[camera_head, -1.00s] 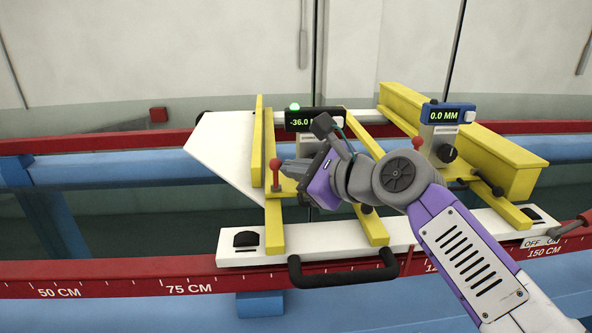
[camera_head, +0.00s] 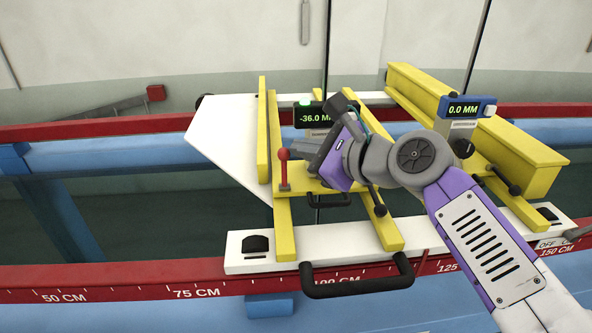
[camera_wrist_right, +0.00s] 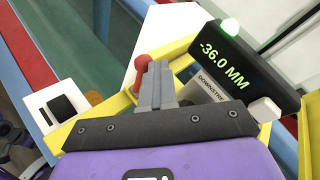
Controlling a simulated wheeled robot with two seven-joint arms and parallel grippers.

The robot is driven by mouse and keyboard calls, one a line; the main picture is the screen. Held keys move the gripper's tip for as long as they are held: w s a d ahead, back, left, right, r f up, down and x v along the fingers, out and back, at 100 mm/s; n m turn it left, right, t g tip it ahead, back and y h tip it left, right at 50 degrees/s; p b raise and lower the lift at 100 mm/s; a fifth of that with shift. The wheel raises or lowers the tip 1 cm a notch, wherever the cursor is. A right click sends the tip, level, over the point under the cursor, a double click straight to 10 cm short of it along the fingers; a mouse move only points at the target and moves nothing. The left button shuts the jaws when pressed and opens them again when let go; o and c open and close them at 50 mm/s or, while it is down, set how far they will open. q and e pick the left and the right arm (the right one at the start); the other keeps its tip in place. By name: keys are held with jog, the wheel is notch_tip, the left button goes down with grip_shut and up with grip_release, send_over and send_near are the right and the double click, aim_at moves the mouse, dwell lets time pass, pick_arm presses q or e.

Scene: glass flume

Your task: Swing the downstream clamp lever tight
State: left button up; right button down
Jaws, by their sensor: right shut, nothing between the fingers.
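The downstream clamp lever (camera_head: 284,172) is a short red lever with a round knob, standing roughly upright on the left yellow carriage (camera_head: 285,228). Its red knob also shows in the right wrist view (camera_wrist_right: 142,62), just beyond my fingertips. The downstream gauge (camera_head: 314,117) reads -36.0 MM with a green light lit; it also shows in the wrist view (camera_wrist_right: 222,62). My right gripper (camera_head: 303,151) is shut and empty, just right of the lever knob. I cannot tell whether the fingers touch it. My left gripper is out of view.
A second gauge (camera_head: 464,108) reading 0.0 MM stands on the right carriage beside a yellow beam (camera_head: 480,125). A black handle (camera_head: 357,283) juts out at the front. A red rail (camera_head: 120,284) with a centimetre scale runs along the front. My right arm covers part of the right carriage.

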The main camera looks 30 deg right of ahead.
jog(key=shift+w, duration=0.25)
dwell(0.4)
jog(key=s+d+r, duration=0.5)
jog(key=s+d, duration=0.1)
jog(key=s, duration=0.4)
jog(key=shift+s+r, duration=0.2)
jog(key=shift+s, duration=0.05)
